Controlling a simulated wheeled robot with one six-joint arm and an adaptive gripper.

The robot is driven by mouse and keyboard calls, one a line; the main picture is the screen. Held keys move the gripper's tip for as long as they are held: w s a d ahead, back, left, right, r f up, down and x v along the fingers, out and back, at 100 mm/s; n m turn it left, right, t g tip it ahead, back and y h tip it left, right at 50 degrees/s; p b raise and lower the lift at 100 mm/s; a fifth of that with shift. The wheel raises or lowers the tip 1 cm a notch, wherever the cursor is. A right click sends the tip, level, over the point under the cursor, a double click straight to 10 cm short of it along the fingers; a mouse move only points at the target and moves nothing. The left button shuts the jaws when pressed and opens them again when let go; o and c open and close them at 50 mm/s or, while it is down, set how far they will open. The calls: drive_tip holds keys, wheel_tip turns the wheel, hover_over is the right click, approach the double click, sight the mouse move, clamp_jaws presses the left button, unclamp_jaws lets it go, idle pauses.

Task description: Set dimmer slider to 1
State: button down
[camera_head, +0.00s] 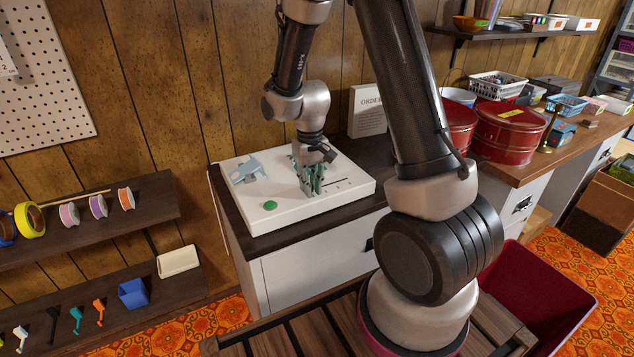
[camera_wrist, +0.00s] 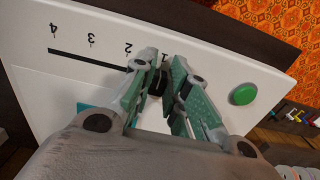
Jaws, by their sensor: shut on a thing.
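The white dimmer panel (camera_head: 250,217) lies on the dark cabinet top; it also shows in the wrist view (camera_wrist: 230,75). Its black slot (camera_wrist: 85,59) runs past printed marks 4, 3, 2 and 1. The dark slider knob (camera_wrist: 156,84) sits close to the 1 mark, at the slot's end nearest the green button (camera_wrist: 243,94). My gripper (camera_wrist: 161,76) is shut on the knob, with its green-grey fingers on either side. In the head view my gripper (camera_head: 309,189) points down onto the panel and hides the knob.
A light blue-grey part (camera_head: 248,170) is on the panel's left side. A white sign (camera_head: 367,110) stands behind the panel. Red tins (camera_head: 508,132) stand on the counter to the right. Shelves with tape rolls (camera_head: 30,220) and small tools are at the left.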

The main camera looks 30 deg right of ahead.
drive_tip(key=shift+a, duration=0.15)
drive_tip(key=c, duration=1.4)
unclamp_jaws()
drive_tip(key=shift+a, duration=0.15)
drive_tip(key=shift+r, duration=0.1)
wheel_tip(320, 180, up, 12)
drive_tip(key=shift+f, duration=0.1)
drive_tip(key=s+d+r+t, duration=0.1)
drive_tip(key=s+r, duration=0.3)
drive_tip(key=s, duration=0.3)
drive_tip(key=s+d+r+t, duration=0.2)
drive_tip(key=s+r, duration=0.3)
drive_tip(key=s, duration=0.3)
drive_tip(key=s+d+r+t, duration=0.1)
drive_tip(key=s+d+r, duration=0.1)
drive_tip(key=s+r, duration=0.2)
drive_tip(key=shift+s+d+r, duration=0.15)
drive_tip(key=shift+s, duration=0.7)
drive_tip(key=shift+s+d+r, duration=0.1)
drive_tip(key=shift+s, duration=0.75)
